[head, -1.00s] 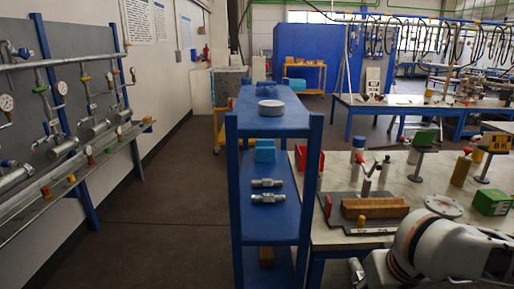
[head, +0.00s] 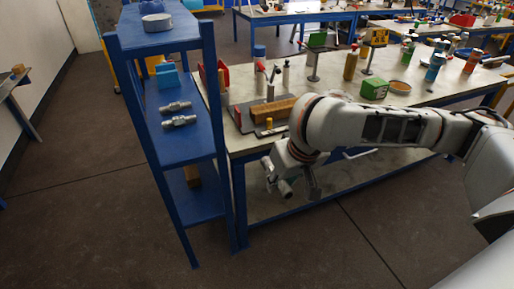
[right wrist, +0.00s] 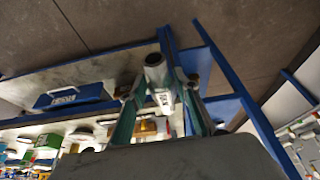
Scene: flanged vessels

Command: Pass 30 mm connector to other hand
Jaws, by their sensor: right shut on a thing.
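My right gripper (head: 290,190) hangs low in front of the workbench edge in the head view, to the right of the blue shelf. In the right wrist view the right gripper (right wrist: 163,95) is shut on a grey metal tubular connector (right wrist: 158,78) with a marking on its side. Its open round end points away from the palm. In the head view the held part is small and partly hidden by the wrist. Two similar silver connectors (head: 175,107) (head: 179,121) lie on the middle level of the shelf. My left gripper is not in view.
The blue shelf unit (head: 202,204) stands against the left end of the workbench (head: 335,92). The bench carries a brown block (head: 275,110), a green box (head: 374,88) and several bottles. The floor (head: 95,195) left of the shelf is clear.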

